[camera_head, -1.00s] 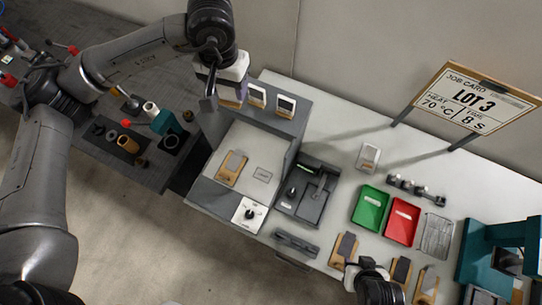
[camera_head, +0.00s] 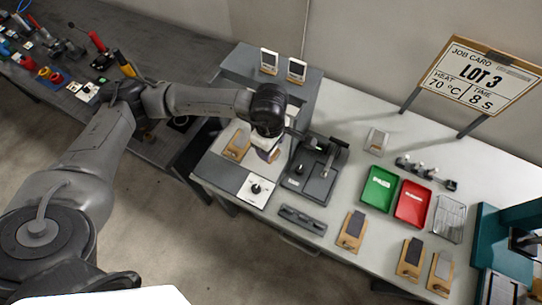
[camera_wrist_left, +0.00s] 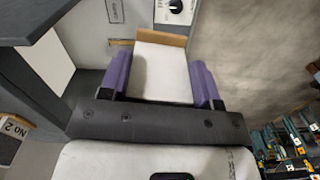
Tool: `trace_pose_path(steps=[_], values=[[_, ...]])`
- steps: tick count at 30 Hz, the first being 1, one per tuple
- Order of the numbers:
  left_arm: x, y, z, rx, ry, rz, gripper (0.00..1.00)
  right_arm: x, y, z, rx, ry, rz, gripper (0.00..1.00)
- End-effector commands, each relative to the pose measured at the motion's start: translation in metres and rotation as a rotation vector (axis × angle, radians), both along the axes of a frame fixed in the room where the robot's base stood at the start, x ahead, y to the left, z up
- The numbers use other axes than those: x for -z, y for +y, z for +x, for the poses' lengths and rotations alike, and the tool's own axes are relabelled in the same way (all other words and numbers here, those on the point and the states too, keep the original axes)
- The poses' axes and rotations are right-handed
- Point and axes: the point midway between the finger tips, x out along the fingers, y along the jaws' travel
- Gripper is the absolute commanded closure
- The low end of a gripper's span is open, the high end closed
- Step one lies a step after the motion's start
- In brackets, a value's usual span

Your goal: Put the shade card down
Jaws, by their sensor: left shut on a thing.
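My left gripper (camera_head: 270,153) is over the right part of the light booth floor (camera_head: 216,146) in the head view. In the left wrist view its two purple fingers are shut on the sides of the shade card (camera_wrist_left: 161,72), a white plate with a wooden edge at its far end. In the head view my arm mostly hides the card. Whether the card touches the floor cannot be told. A printed outline (camera_wrist_left: 115,11) shows beyond the card in the wrist view. My right gripper is not in view.
A wooden sample block (camera_head: 236,147) lies left of my gripper in the booth. A dial plate (camera_head: 256,190) is at the front, and a dark device (camera_head: 312,172) stands close on the right.

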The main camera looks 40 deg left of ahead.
Motion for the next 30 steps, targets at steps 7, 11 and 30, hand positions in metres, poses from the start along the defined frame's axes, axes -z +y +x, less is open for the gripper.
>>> trace_pose_path(steps=[7, 11, 30], values=[[0.079, 0.017, -0.033, -0.617, 0.013, 0.008, 0.66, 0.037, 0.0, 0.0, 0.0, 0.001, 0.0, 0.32], [0.111, 0.024, -0.05, -0.927, 0.016, 0.011, 0.66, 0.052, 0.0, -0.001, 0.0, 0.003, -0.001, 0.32], [0.176, 0.044, -0.082, -1.687, 0.01, 0.014, 0.66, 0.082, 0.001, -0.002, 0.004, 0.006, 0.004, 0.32]])
